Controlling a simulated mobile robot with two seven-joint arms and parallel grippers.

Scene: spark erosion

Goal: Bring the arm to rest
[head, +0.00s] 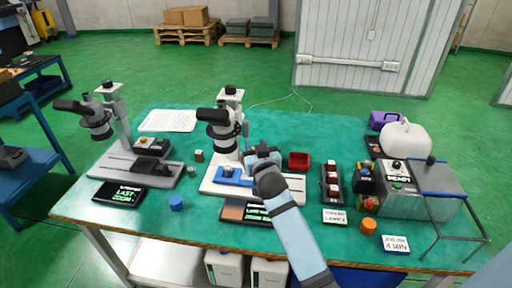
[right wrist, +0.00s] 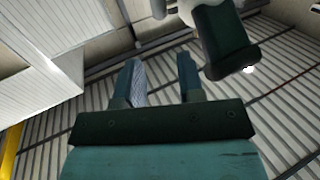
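My right gripper (head: 262,154) is raised over the middle of the teal-topped table (head: 300,128), in front of the middle microscope (head: 222,125). In the right wrist view its two fingers (right wrist: 160,76) stand apart with nothing between them. A dark eyepiece-like part (right wrist: 228,45) shows close beyond the right finger; I cannot tell how far off it is. My right forearm hides part of the table and the microscope base's right edge. My left gripper is not in view.
A second microscope (head: 98,122) stands at left. A red tray (head: 299,161), a dark rack (head: 333,184), a blue cap (head: 176,203), an orange knob (head: 368,225) and a grey machine (head: 405,201) are on the table. The table's far middle is clear.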

